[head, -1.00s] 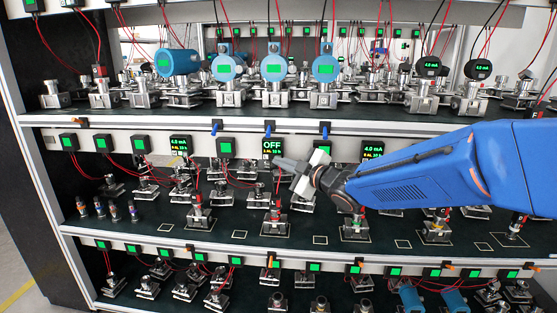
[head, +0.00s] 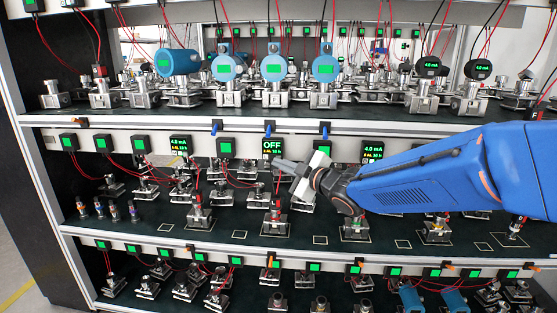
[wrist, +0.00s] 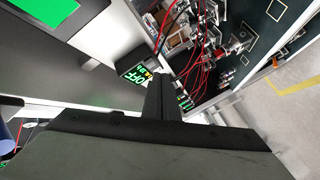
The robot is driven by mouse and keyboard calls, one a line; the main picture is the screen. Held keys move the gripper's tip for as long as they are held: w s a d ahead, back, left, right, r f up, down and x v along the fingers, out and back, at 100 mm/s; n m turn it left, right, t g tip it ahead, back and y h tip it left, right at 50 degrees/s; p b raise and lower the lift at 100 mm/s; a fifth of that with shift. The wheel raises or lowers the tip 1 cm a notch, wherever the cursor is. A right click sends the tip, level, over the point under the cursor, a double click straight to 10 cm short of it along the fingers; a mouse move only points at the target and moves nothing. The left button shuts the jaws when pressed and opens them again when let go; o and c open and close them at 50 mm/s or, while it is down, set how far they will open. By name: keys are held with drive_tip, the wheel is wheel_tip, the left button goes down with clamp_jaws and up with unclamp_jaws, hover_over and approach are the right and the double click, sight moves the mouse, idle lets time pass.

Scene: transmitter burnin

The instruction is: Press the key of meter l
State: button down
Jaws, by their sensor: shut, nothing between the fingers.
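A dark square meter (head: 272,146) on the middle shelf's upper rail shows OFF in large green letters with a smaller yellow line below. In the wrist view the same meter (wrist: 138,76) shows beside the fingers. Two similar meters reading 4.0 mA are the left one (head: 181,145) and the right one (head: 373,149). No letter naming meter l is legible, and no key can be made out. My gripper (head: 278,164) is shut and empty, its tip just below and right of the OFF meter. In the wrist view the shut fingers (wrist: 166,80) reach close to it; contact cannot be told.
Small green-lit boxes, such as one (head: 226,146), line the same rail. Fittings with red wires stand on the shelf (head: 330,226) below. Blue round transmitters (head: 274,68) stand on the shelf above. Blue levers (head: 270,130) hang from the upper shelf's edge near my gripper.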

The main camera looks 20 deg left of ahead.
drive_tip(key=shift+s, duration=0.15)
drive_tip(key=shift+s+d, duration=0.2)
drive_tip(key=shift+s, duration=0.55)
drive_tip(key=shift+s+d, duration=0.2)
drive_tip(key=shift+s, duration=0.6)
drive_tip(key=shift+s+d, duration=0.2)
drive_tip(key=shift+s, duration=0.55)
